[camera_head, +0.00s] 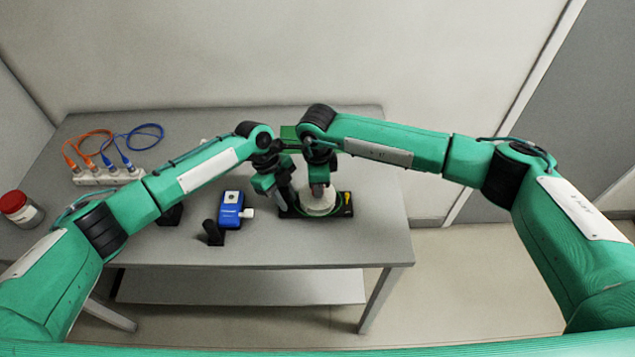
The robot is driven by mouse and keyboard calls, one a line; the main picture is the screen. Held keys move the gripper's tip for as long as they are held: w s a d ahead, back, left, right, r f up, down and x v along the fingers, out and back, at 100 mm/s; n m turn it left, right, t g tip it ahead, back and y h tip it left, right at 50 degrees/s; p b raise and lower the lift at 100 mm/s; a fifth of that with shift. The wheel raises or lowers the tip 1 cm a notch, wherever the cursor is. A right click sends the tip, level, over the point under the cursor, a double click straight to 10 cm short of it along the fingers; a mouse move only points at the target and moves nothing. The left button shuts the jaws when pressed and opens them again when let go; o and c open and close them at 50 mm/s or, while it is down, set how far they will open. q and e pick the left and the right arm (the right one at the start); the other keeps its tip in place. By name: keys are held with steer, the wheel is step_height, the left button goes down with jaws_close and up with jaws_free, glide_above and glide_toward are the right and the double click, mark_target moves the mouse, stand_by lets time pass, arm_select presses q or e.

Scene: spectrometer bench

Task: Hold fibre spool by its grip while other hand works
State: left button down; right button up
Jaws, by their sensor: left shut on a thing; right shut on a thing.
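The fibre spool (320,209) is a pale round disc with a green edge, lying on a black base (346,205) near the table's front right. My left gripper (282,205) points down at the left end of the base, shut on what looks like the spool's grip; the fingers mostly hide it. My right gripper (319,194) points down over the middle of the spool, shut on a part at its top. The exact contact at both grippers is too small to see. The two grippers are close together.
A blue device (230,208) with a white part and a black post (213,233) stand left of the spool. A white socket strip (107,178) with orange and blue cables is at the back left. A red-lidded jar (20,209) stands far left. The grey table (300,252) is clear in front.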

steer(key=o, duration=1)
step_height(320, 180, up, 12)
